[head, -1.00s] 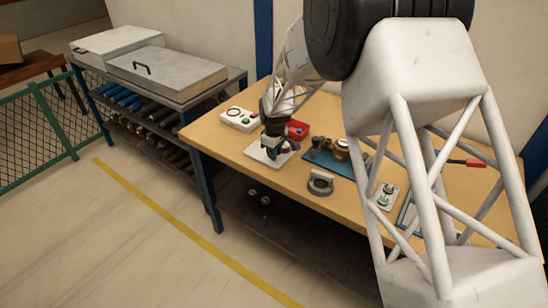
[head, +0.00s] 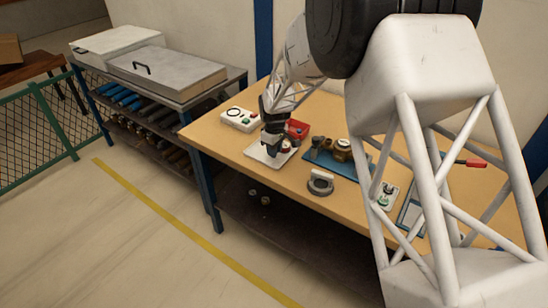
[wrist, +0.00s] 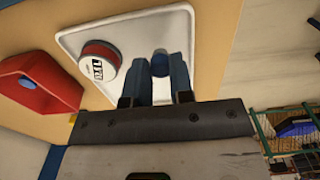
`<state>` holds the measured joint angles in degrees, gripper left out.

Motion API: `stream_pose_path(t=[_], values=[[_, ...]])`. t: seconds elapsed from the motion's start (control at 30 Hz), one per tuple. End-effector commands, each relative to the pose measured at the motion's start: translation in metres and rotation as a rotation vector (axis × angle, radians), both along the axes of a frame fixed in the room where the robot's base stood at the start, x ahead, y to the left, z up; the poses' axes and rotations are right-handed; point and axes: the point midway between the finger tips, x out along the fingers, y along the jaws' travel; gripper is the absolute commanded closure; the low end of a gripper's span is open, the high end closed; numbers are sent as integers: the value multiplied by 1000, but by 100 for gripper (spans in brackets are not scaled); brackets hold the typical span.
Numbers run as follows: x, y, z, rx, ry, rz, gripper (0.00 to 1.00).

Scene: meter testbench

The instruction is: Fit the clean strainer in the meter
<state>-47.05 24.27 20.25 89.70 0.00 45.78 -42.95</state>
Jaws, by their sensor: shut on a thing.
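My gripper (head: 272,144) is low over a white tray (head: 256,152) at the left part of the bench. In the wrist view my gripper (wrist: 160,70) has its fingers closed about a small dark blue-grey round piece (wrist: 160,62), which I take to be the strainer; the fingers hide most of it. The tray (wrist: 190,20) is behind it, with a red-rimmed round item with a white label (wrist: 98,65) beside the fingers. The brass meter (head: 342,148) is on a blue mat (head: 345,168), right of the tray and apart from my gripper.
A red block (head: 298,129) stands behind the tray; it also shows in the wrist view (wrist: 45,85). A white control box (head: 239,119) is at the back left. A grey ring-shaped fixture (head: 320,184) is near the front edge. My arm hides part of the right side.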

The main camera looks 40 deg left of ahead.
Motion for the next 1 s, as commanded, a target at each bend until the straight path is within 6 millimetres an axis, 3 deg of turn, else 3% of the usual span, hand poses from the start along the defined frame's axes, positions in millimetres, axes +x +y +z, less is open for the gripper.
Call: stream_pose_path(t=[1.0], values=[[0, 0, 21, 0, 0, 0, 92]])
